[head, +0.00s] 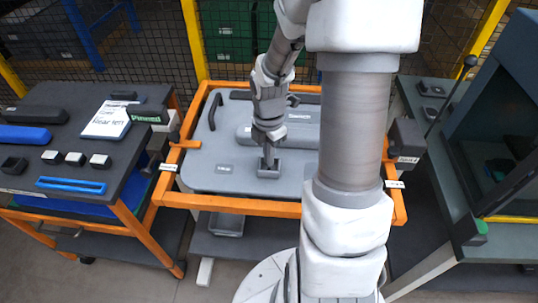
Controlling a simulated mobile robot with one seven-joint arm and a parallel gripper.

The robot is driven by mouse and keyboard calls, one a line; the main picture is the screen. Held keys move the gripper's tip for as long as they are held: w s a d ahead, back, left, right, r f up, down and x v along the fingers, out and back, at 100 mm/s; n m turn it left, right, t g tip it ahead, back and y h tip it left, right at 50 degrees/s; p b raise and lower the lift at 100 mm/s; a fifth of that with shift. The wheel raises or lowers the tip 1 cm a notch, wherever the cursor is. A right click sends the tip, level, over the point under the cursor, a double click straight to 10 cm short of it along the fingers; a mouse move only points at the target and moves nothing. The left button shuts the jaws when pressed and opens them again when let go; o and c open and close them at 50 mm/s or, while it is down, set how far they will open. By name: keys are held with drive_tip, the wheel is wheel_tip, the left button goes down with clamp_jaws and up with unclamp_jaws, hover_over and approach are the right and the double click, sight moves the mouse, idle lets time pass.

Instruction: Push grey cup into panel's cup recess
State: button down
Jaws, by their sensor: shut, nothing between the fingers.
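A grey panel (215,155) lies in an orange frame in front of me. A small grey square cup-like part (276,173) sits near the panel's front edge, left of my arm. At this size I cannot tell the grey cup from its recess, or how deep it sits. My gripper (268,164) is shut and empty, pointing down at this part. Its fingertips overlap the part in the picture; I cannot tell whether they touch it. My arm hides the right side of the panel.
The orange frame (240,206) surrounds the panel. A black handle (214,111) stands at the panel's left. A dark table (75,140) with blocks and a clipboard is at left. A blue-grey cabinet (505,130) is at right. Wire fencing closes off the back.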

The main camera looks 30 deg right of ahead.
drive_tip(key=shift+f+b, duration=0.9)
drive_tip(key=shift+f, duration=0.5)
idle(0.4)
wheel_tip(320, 180, up, 7)
drive_tip(key=p, duration=0.7)
drive_tip(key=shift+r, duration=0.1)
wheel_tip(320, 180, up, 17)
drive_tip(key=p, duration=0.1)
drive_tip(key=shift+r, duration=0.15)
idle(0.4)
idle(0.6)
